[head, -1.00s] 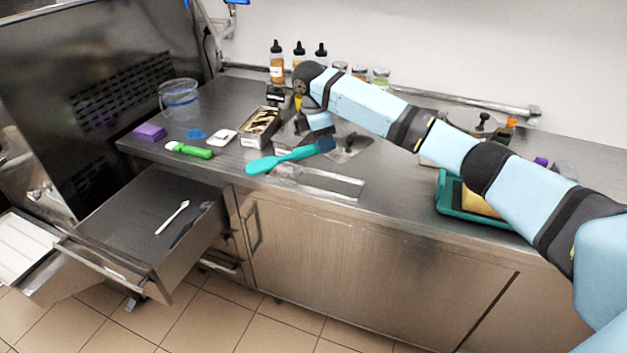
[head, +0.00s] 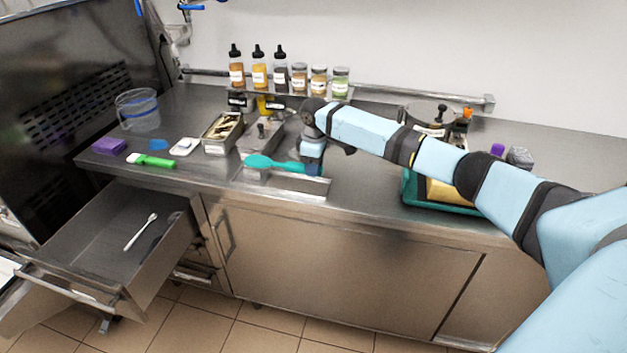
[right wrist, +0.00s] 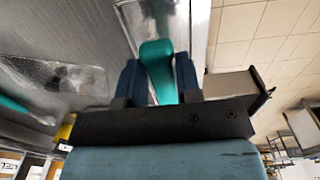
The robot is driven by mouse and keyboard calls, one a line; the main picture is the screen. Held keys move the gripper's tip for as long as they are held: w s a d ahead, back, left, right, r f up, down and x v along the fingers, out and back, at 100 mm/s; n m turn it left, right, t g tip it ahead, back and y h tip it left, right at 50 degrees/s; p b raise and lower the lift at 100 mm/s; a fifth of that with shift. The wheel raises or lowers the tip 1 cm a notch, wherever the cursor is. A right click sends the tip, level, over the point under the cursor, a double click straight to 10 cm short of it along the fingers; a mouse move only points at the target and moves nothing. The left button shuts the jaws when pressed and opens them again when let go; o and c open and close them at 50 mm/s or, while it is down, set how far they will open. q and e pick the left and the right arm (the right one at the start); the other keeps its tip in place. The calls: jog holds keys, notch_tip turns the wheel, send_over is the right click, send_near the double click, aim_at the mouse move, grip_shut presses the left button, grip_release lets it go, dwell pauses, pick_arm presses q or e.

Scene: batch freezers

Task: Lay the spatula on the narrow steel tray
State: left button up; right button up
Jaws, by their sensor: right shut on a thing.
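The teal spatula (head: 272,163) is in my right gripper (head: 312,168), which is shut on its right end. Its broad end points left. The narrow steel tray (head: 290,187) lies along the counter's front edge. The spatula is low over the tray, roughly along its length; I cannot tell whether it touches. In the right wrist view the spatula (right wrist: 158,62) sits between the two dark fingers of the gripper (right wrist: 158,82), with shiny steel beyond it. My left gripper is not in view.
A steel container (head: 222,133) with utensils stands behind the tray. A white item (head: 185,146), a green-handled scoop (head: 152,160) and a purple block (head: 109,145) lie left. A teal tray (head: 410,187) is right. An open drawer (head: 110,240) juts out at left.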

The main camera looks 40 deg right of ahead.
aim_at(314, 188)
jog(key=shift+f, duration=2.8)
jog(key=o, duration=0.9)
jog(key=shift+o, duration=0.2)
jog(key=shift+r, duration=0.1)
